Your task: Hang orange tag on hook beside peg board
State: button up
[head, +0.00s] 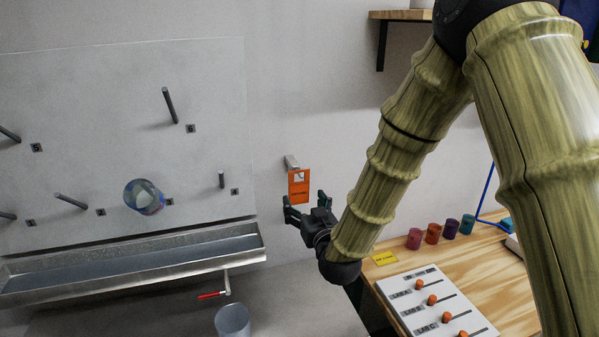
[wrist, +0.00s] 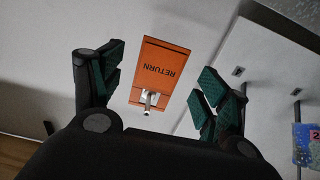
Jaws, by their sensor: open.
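The orange tag (head: 299,189) hangs on the metal hook (head: 290,161) on the wall, just right of the peg board (head: 120,90). In the wrist view the tag (wrist: 165,62) reads "RETURN" upside down, and the hook (wrist: 149,99) passes through its opening. My gripper (head: 306,207) is open just below the tag in the head view. In the wrist view its green-padded fingers (wrist: 162,80) stand apart on either side of the tag, with gaps to both. Nothing is held.
A beaker (head: 145,197) hangs on a peg of the board, above a metal trough (head: 140,262). A red-handled valve (head: 212,294) and a cup (head: 233,320) are below. The wooden bench (head: 480,262) at right holds a slider panel (head: 432,305), a yellow card (head: 384,258) and several coloured cups.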

aim_at(299, 195)
jog(key=shift+p+x, duration=0.35)
jog(key=shift+x, duration=1.5)
jog(key=c, duration=0.3)
jog(key=shift+c, duration=1.1)
jog(key=shift+o, duration=0.8)
jog(key=o, duration=0.4)
jog(key=shift+c, duration=0.2)
